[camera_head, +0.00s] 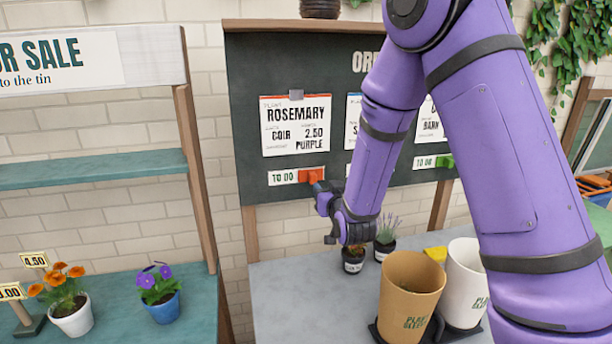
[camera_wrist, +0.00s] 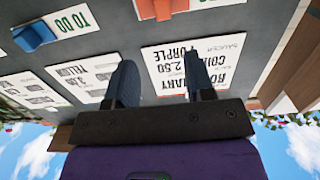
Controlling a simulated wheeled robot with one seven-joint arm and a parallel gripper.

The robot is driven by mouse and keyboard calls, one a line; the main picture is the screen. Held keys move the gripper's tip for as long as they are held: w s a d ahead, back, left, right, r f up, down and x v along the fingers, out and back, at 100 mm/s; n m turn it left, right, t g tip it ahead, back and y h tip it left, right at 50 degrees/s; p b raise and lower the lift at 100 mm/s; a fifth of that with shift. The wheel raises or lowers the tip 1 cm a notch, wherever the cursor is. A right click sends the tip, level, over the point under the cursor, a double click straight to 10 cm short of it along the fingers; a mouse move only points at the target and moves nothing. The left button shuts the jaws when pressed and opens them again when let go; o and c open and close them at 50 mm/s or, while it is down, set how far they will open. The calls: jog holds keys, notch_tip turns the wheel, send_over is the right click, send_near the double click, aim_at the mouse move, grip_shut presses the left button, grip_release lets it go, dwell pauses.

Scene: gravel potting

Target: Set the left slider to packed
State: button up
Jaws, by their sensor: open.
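The left slider has an orange-red knob (camera_head: 312,175) on the dark order board, below the ROSEMARY card (camera_head: 296,125). The words TO DO show uncovered on its strip (camera_head: 283,178), left of the knob. In the wrist view, which is upside down, the knob (camera_wrist: 158,9) is at the top, beyond the fingertips. My gripper (camera_head: 323,187) is at the board just below and right of the knob. In the wrist view my gripper (camera_wrist: 160,65) is open, its two fingers apart with nothing between them. Contact with the knob cannot be told.
A green slider knob (camera_head: 445,161) is farther right on the board, and a blue one (camera_wrist: 34,36) shows in the wrist view. Below are small potted plants (camera_head: 386,233), a tan pot (camera_head: 410,285) and a white pot (camera_head: 465,280). The grey tabletop (camera_head: 290,290) is clear at left.

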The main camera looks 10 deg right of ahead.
aim_at(314, 176)
jog(key=w, duration=1.1)
jog(key=shift+w+a+f, duration=0.15)
jog(key=shift+a+f, duration=0.15)
jog(key=shift+f, duration=0.1)
